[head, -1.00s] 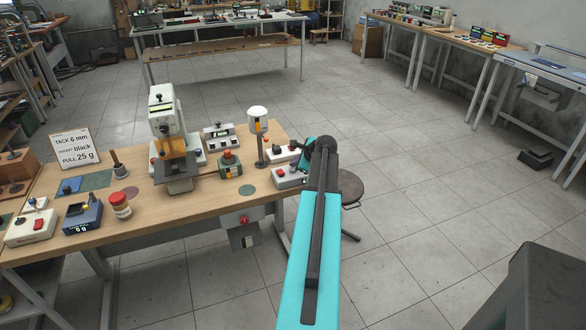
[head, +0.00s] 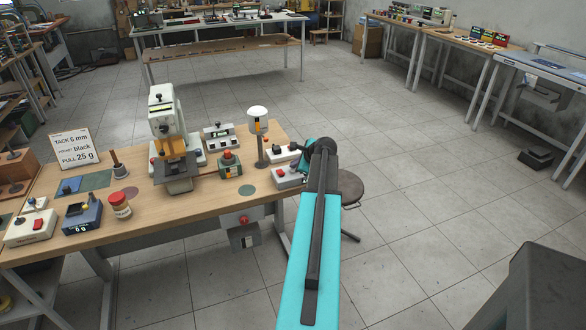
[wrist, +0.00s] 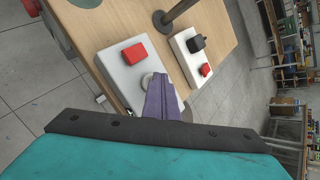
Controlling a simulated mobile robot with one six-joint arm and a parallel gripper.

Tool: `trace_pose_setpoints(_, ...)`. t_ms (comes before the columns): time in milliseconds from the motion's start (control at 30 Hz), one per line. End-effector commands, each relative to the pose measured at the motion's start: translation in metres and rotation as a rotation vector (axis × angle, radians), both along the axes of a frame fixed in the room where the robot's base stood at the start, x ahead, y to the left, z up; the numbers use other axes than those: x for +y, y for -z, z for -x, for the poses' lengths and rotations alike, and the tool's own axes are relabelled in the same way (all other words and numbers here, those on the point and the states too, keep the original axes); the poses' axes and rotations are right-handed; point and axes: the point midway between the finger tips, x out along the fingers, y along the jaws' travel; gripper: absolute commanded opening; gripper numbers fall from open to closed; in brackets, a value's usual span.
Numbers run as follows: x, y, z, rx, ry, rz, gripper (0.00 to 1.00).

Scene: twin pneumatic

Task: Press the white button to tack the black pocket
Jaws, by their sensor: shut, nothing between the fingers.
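My gripper (wrist: 159,82) is shut and empty in the wrist view. Its purple fingertips are at a round white button (wrist: 147,79) and hide part of it. I cannot tell if they press it down. The button sits on a light grey box (wrist: 122,68), beside a square red button (wrist: 135,53). In the head view the box (head: 289,179) is at the table's right end, under my teal wrist. The tack machine (head: 163,115) stands mid-table. I cannot make out a black pocket.
A post with a white top (head: 257,112) stands behind the box. A second white box (wrist: 190,55) with a black knob and a red button is close by. A stool (head: 351,186) is right of the table (head: 150,222).

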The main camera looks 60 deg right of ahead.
Motion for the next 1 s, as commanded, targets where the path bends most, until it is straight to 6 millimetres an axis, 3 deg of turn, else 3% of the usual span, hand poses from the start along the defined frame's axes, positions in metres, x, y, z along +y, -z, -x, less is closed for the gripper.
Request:
trace_pose_setpoints(300,0.000,0.000,0.000,0.001,0.000,-0.001,0.00)
trace_pose_setpoints(1000,0.000,-0.022,0.000,0.000,-0.001,-0.001,0.00)
